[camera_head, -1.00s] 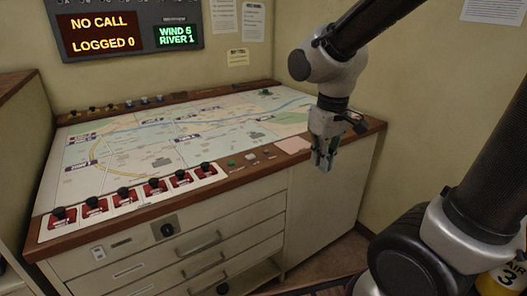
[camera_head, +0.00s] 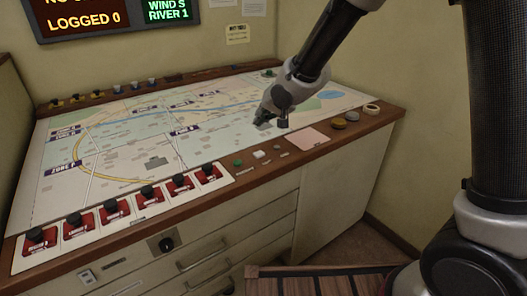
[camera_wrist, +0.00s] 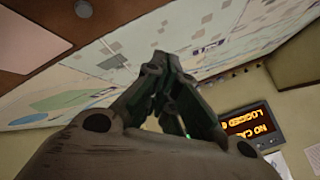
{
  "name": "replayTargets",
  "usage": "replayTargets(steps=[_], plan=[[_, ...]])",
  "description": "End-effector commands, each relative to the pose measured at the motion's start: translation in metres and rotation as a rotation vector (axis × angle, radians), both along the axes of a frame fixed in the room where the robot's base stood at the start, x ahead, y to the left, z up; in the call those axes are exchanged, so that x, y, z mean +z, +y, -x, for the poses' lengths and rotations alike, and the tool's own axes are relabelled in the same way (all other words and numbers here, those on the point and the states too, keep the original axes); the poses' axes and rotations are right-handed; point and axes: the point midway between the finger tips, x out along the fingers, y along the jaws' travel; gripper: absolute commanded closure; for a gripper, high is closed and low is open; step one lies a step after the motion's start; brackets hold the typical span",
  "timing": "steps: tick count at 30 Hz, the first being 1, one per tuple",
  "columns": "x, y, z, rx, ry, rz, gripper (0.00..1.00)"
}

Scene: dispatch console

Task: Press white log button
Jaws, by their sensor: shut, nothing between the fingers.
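The small white button (camera_head: 260,154) is on the wooden front strip of the console, just right of a green button (camera_head: 238,162). Nothing covers it in the head view. My gripper (camera_head: 262,119) is shut and empty, above the map behind the white button and apart from it. In the wrist view the closed fingers (camera_wrist: 163,62) meet in front of the map, and I cannot make out the white button there. The wall display (camera_head: 85,20) reads LOGGED 0.
Several red switches with black knobs (camera_head: 150,194) line the front left. A pink pad (camera_head: 308,137) lies right of the buttons, with small round items (camera_head: 339,123) beyond it. The map surface (camera_head: 110,140) is flat. A slatted wooden piece (camera_head: 320,285) stands low in front.

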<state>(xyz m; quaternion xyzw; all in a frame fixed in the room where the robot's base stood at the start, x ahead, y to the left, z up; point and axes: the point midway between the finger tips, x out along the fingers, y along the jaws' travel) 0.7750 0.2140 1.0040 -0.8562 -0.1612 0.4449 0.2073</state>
Motion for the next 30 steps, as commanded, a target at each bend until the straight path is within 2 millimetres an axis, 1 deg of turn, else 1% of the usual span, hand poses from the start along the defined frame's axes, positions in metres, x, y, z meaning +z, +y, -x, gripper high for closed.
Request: replayTargets(steps=[10, 14, 20, 24, 30], plan=[[0.000, -0.001, 0.000, -0.016, 0.011, -0.010, 1.00], [-0.004, -0.001, 0.000, -0.015, 0.011, -0.010, 1.00], [-0.026, -0.001, 0.000, -0.015, 0.013, -0.009, 1.00], [-0.047, -0.001, 0.000, -0.015, 0.014, -0.008, 1.00], [-0.072, -0.001, 0.000, -0.016, 0.014, -0.009, 1.00]])
